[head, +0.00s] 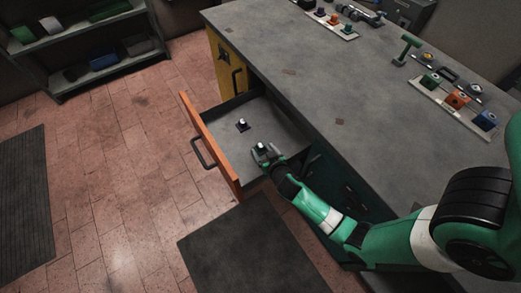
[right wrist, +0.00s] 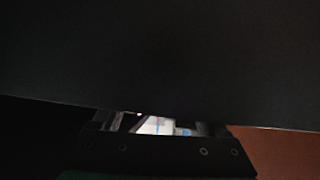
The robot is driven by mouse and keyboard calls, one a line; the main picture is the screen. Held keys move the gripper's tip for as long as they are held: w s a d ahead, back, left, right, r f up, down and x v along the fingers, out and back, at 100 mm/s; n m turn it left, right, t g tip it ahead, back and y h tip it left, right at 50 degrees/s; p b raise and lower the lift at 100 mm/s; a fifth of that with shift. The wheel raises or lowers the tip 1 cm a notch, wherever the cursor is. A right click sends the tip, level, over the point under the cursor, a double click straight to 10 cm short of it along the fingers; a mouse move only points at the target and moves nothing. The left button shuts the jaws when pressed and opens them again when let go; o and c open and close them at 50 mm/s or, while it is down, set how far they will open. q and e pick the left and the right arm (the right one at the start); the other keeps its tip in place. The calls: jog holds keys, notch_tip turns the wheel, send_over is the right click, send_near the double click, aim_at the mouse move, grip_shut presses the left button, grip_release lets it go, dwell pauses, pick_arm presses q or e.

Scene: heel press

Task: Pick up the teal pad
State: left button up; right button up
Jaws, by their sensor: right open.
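I cannot make out a teal pad for certain in either view. My right gripper (head: 264,153) is open, over the near right part of the open drawer (head: 222,146). A small dark piece with a white top (head: 242,124) sits in the drawer, left of and beyond the gripper. A similar small dark and white shape (head: 261,146) shows right at the gripper's fingers; I cannot tell whether they touch it. In the right wrist view, a pale patch with some blue (right wrist: 155,125) shows between the fingers, mostly hidden by a dark surface. My left gripper is not in view.
The drawer has an orange front (head: 207,140) with a dark handle. The grey bench top (head: 310,75) above it carries colored blocks on white strips (head: 455,103) and a green T-handle (head: 407,48). A dark mat (head: 250,250) lies on the tiled floor.

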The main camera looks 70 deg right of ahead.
aim_at(260, 148)
jog(key=shift+x, duration=1.25)
jog(key=shift+c, duration=0.6)
grip_shut()
